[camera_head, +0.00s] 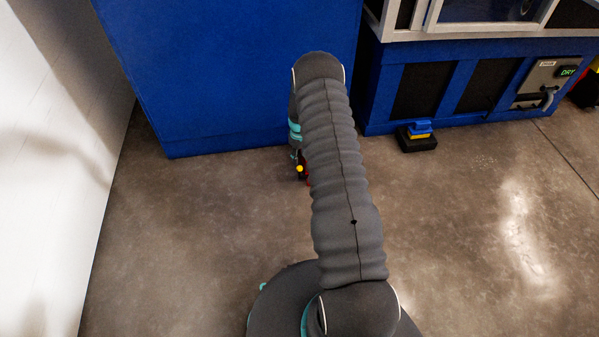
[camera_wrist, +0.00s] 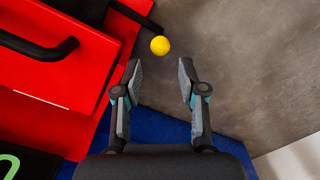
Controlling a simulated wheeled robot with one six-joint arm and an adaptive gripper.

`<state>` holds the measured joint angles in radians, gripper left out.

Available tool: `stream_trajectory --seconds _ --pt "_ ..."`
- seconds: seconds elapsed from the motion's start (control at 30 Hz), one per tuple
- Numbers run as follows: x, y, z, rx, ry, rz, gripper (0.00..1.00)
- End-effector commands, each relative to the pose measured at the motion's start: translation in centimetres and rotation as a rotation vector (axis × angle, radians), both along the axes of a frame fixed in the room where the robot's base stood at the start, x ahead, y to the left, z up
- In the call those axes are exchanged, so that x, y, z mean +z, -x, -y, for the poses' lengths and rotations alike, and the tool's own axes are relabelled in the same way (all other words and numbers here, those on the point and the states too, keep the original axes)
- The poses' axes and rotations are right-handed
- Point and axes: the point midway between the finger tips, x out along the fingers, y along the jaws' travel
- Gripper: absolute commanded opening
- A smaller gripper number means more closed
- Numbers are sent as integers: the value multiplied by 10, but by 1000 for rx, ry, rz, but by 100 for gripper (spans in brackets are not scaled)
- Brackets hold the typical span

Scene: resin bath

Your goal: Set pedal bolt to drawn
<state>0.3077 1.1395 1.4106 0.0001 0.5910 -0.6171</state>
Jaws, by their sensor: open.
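A yellow ball-shaped knob (camera_wrist: 160,45) shows in the wrist view, just beyond my fingertips. A black bent bar (camera_wrist: 134,13) beside it runs along a red housing (camera_wrist: 60,65). I cannot tell whether the knob joins the bar or is the pedal bolt's end. My gripper (camera_wrist: 160,65) is open and empty, its two fingers apart, with the knob a little ahead of the gap. In the head view the yellow knob (camera_head: 299,168) shows left of my arm, which hides most of the gripper and housing.
A black thick handle (camera_wrist: 40,46) crosses the red housing. A large blue cabinet (camera_head: 240,70) stands behind my arm. A black, blue and yellow block (camera_head: 417,136) sits on the floor by a blue bench with a DRY panel (camera_head: 545,82). A white wall (camera_head: 50,170) bounds the left; right floor is clear.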

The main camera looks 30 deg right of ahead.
Motion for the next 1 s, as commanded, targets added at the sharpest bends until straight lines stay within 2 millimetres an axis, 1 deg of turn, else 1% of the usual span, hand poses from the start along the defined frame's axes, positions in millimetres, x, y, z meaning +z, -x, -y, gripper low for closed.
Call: stream_trajectory --seconds 0.03,0.3,0.5,0.7,0.97,1.0 --pt "-12 1 0 0 -1 -3 41" --pt "-61 1 0 0 -1 -3 41" --pt "-87 0 0 0 -1 -1 41" --pt "-97 0 0 0 0 0 41" --pt "-98 0 0 0 0 0 41" --pt "-98 0 0 0 0 0 36"
